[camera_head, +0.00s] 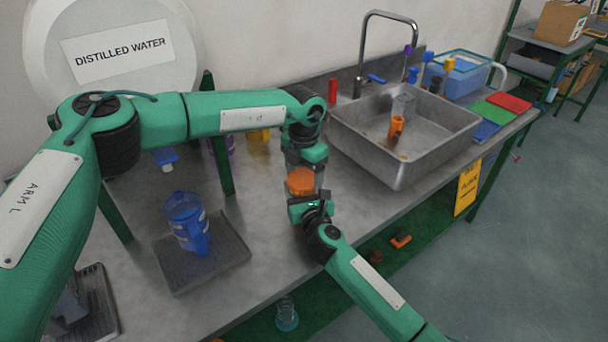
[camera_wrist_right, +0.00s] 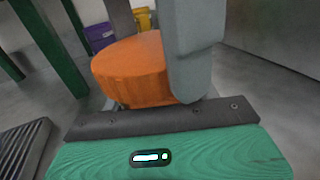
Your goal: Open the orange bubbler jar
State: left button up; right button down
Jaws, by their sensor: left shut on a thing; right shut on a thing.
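The orange bubbler jar shows mainly as its round orange lid (camera_head: 301,181), near the front edge of the bench in the head view. In the right wrist view the lid (camera_wrist_right: 135,72) is large and close, with a grey finger in front of its right side. My left gripper (camera_head: 303,168) comes down from above and is shut on the lid. My right gripper (camera_head: 304,198) reaches in from the front and is shut on the jar just below the lid. The jar's body is mostly hidden by the grippers. Lid and body show no clear gap.
A blue jug (camera_head: 188,222) stands on a dark ribbed mat (camera_head: 222,262) to the left. A metal sink (camera_head: 375,158) with an orange item (camera_head: 396,127) inside is to the right. A yellow container (camera_head: 258,137) is behind.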

aim_at(304, 178)
pick_arm(q)
jog(key=shift+r, duration=0.15)
dwell(0.5)
jog(key=shift+r, duration=0.95)
jog(key=shift+r, duration=2)
pick_arm(e)
jog(key=shift+c, duration=1.6)
grip_release()
